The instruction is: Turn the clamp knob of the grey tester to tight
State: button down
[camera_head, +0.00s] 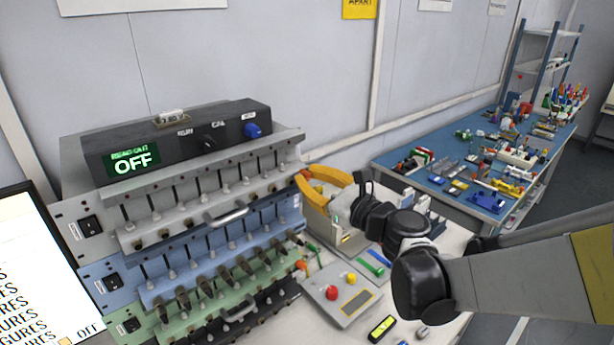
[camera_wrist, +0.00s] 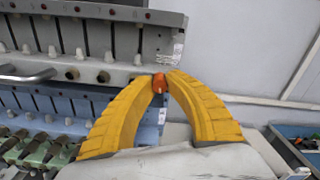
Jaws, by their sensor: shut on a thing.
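The grey tester (camera_head: 205,192) is the upper of several stacked units at the left of the head view. It also fills the upper left of the wrist view (camera_wrist: 118,74). Its orange clamp knob (camera_wrist: 160,83) sits at the right end of its front edge. My gripper (camera_wrist: 160,80) has two curved yellow fingers, with the tips closed around the orange knob, one on each side. I cannot tell the knob's turn position.
Below are a blue tester (camera_head: 205,240) and a green tester (camera_head: 195,315). A black box (camera_head: 185,140) showing OFF rests on top. A grey control box (camera_head: 340,297) with red and yellow buttons stands on the white bench. A cluttered blue table (camera_head: 410,150) lies at the back right.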

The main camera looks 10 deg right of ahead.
jog(key=c, duration=1.3)
grip_release()
jog(key=v, duration=1.2)
